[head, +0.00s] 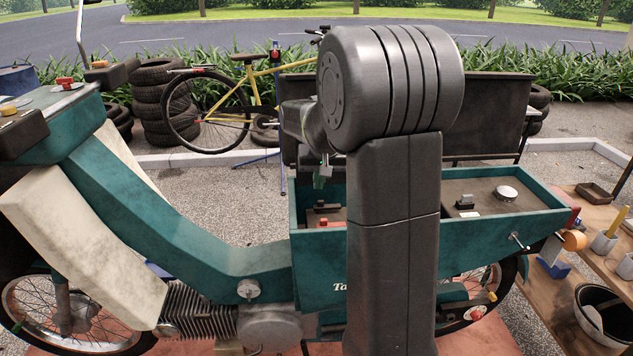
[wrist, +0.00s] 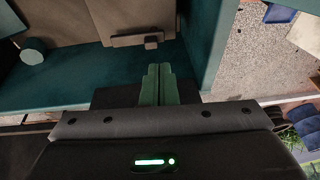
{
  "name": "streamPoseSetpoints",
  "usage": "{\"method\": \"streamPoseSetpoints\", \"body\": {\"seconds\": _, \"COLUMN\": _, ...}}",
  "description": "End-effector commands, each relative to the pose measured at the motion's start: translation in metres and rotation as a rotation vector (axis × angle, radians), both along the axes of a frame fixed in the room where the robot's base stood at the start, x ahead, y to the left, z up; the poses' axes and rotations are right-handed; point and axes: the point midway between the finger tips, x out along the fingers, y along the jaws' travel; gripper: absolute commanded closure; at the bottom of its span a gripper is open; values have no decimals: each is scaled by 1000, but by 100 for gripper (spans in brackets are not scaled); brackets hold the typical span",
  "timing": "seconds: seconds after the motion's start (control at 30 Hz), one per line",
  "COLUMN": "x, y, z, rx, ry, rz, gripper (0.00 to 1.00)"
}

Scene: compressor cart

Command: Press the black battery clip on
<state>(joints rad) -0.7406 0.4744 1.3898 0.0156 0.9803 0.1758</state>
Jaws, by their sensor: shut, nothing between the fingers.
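In the head view, a small black clip (head: 326,207) sits in the left part of the teal bin, behind a red clip (head: 330,223). My arm hides part of this bin. My gripper (head: 322,180) is above the black clip, pointing down, apart from it as far as I can tell. In the wrist view, the green fingers of my gripper (wrist: 158,68) are shut together with nothing between them. A dark block (wrist: 152,41) on a brown surface lies just beyond the fingertips; I cannot tell whether it is the clip.
The teal bin wall (head: 525,222) rises around the compartments. A wooden bench (head: 560,295) with a black bowl (head: 598,318) stands at the right.

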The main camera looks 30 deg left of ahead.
Motion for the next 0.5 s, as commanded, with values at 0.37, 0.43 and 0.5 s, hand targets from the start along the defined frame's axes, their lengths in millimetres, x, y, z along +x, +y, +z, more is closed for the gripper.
{"method": "streamPoseSetpoints", "body": {"seconds": 0.37, "x": -19, "y": -8, "z": 79, "rx": 3, "ry": -4, "rz": -1, "gripper": 100}}
{"method": "streamPoseSetpoints", "body": {"seconds": 0.43, "x": -23, "y": -8, "z": 90, "rx": 2, "ry": -3, "rz": -1, "gripper": 100}}
{"method": "streamPoseSetpoints", "body": {"seconds": 0.5, "x": -25, "y": -8, "z": 99, "rx": 2, "ry": -3, "rz": 0, "gripper": 100}}
